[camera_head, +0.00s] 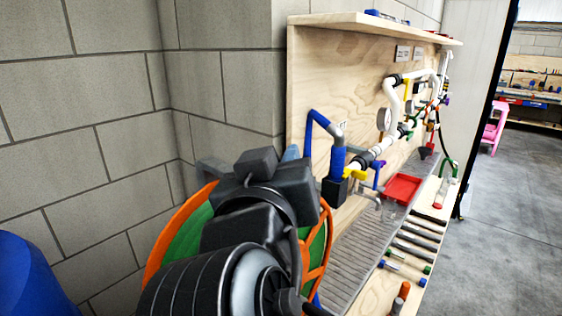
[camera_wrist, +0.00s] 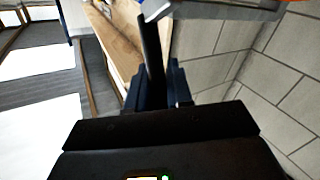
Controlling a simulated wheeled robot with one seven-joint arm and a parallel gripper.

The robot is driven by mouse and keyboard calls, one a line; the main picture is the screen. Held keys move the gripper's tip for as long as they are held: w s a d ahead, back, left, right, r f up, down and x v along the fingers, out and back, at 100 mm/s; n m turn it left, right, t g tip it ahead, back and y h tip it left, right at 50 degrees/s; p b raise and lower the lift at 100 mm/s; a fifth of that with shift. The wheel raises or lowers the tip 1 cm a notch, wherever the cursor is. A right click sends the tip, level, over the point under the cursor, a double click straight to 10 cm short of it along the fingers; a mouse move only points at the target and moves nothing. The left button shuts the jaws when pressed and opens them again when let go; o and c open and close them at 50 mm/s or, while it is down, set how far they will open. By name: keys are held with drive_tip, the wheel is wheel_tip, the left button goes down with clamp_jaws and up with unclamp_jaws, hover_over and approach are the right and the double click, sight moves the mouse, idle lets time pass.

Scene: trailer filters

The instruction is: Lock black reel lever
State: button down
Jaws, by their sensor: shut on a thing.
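The reel (camera_head: 190,236) has an orange rim and a green middle. It stands at the lower centre of the head view, largely covered by my dark arm. In the wrist view, my gripper (camera_wrist: 162,84) is shut on a dark upright bar that appears to be the black reel lever (camera_wrist: 150,42). The bar runs up from between the fingers towards a pale grey part at the top edge. The fingertips and lever are hidden behind my arm in the head view. The lever's locking position cannot be told.
A plywood panel (camera_head: 312,75) with pipes and a gauge (camera_head: 384,119) stands right of the reel. A red tray (camera_head: 402,189) and several tools lie on the bench below. A block wall (camera_head: 80,120) is close behind and left. Open floor (camera_head: 515,180) lies far right.

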drive_tip(key=shift+f, duration=0.15)
drive_tip(key=s+f+n+t+y+b, duration=0.1)
drive_tip(key=n+t+b, duration=0.2)
drive_tip(key=b, duration=0.4)
drive_tip(key=s+a+f+n+t+y+b, duration=0.1)
drive_tip(key=n+t+y+b, duration=0.1)
drive_tip(key=b, duration=0.5)
drive_tip(key=s+a+f+n+t+y+b, duration=0.1)
drive_tip(key=n+t+y+b, duration=0.1)
drive_tip(key=b, duration=0.5)
drive_tip(key=shift+a+f+n+t, duration=0.2)
drive_tip(key=shift+f+n+t, duration=0.15)
drive_tip(key=shift+n+t, duration=0.6)
drive_tip(key=shift+n, duration=0.35)
drive_tip(key=c, duration=1.1)
unclamp_jaws()
drive_tip(key=shift+r, duration=0.1)
